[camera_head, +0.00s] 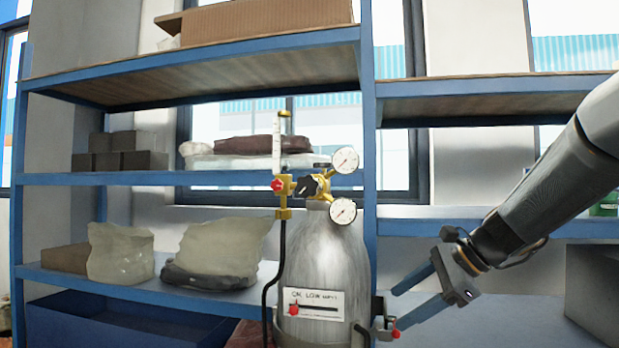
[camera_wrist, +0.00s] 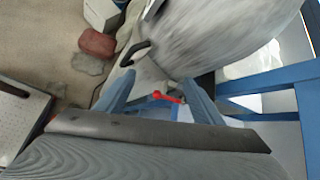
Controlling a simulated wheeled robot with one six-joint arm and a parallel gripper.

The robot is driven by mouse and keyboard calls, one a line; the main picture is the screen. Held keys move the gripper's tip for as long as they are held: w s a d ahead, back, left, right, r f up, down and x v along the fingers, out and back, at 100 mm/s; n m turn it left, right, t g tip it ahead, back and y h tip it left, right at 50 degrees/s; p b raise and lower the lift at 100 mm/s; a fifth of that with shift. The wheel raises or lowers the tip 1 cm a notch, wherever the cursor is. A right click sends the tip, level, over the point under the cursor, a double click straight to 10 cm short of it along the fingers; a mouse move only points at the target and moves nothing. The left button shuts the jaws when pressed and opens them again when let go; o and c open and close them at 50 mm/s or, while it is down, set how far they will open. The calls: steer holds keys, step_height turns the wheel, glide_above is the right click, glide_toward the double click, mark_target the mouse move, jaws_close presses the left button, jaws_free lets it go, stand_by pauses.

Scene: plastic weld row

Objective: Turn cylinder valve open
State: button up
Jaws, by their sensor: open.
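A grey gas cylinder (camera_head: 325,260) stands upright in front of the shelving. A brass valve assembly (camera_head: 318,187) on its top carries a black knob (camera_head: 311,186) and two round gauges. A red knob (camera_head: 278,185) sits to its left, below a clear flow tube. My gripper (camera_head: 396,310) is open and empty, right of the cylinder's lower part and well below the black knob. A small red-ended fitting (camera_head: 396,334) is just below the fingertips. In the wrist view a red part (camera_wrist: 165,96) shows between my open fingers (camera_wrist: 160,88); contact cannot be told. The cylinder (camera_wrist: 215,35) fills the upper right there.
Blue shelves (camera_head: 230,178) behind hold boxes, dark blocks and wrapped bags (camera_head: 218,250). A white label plate (camera_head: 312,302) with a red marker is on the cylinder front. A black hose (camera_head: 282,260) hangs at its left. Space above my gripper looks clear.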

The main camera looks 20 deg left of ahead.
steer(key=w+a+r+y, duration=0.1)
steer(key=a+r, duration=0.1)
steer(key=r, duration=0.2)
steer(key=w+a+r+m+y+p, duration=0.1)
steer(key=a+r, duration=0.2)
steer(key=r, duration=0.2)
steer(key=w+a+r+m+y+p, duration=0.1)
steer(key=w+a+r, duration=0.1)
steer(key=r, duration=0.3)
steer(key=shift+w+a+r+y, duration=0.1)
steer(key=shift+a+r+y, duration=0.1)
steer(key=shift+a+y, duration=0.3)
steer(key=m+g+y, duration=0.2)
steer(key=m+y, duration=0.1)
steer(key=y, duration=0.1)
glide_toward(324, 166)
steer(key=w+a, duration=0.1)
steer(key=a, duration=0.4)
steer(key=w+a+p, duration=0.1)
steer(key=a, duration=0.1)
steer(key=shift+w+a+r, duration=0.1)
steer(key=shift+w+a, duration=0.05)
steer(key=shift+w, duration=0.2)
steer(key=shift+a+r, duration=0.2)
steer(key=a+p, duration=0.3)
steer(key=a, duration=0.4)
steer(key=shift+a, duration=0.15)
steer(key=shift+c, duration=0.5)
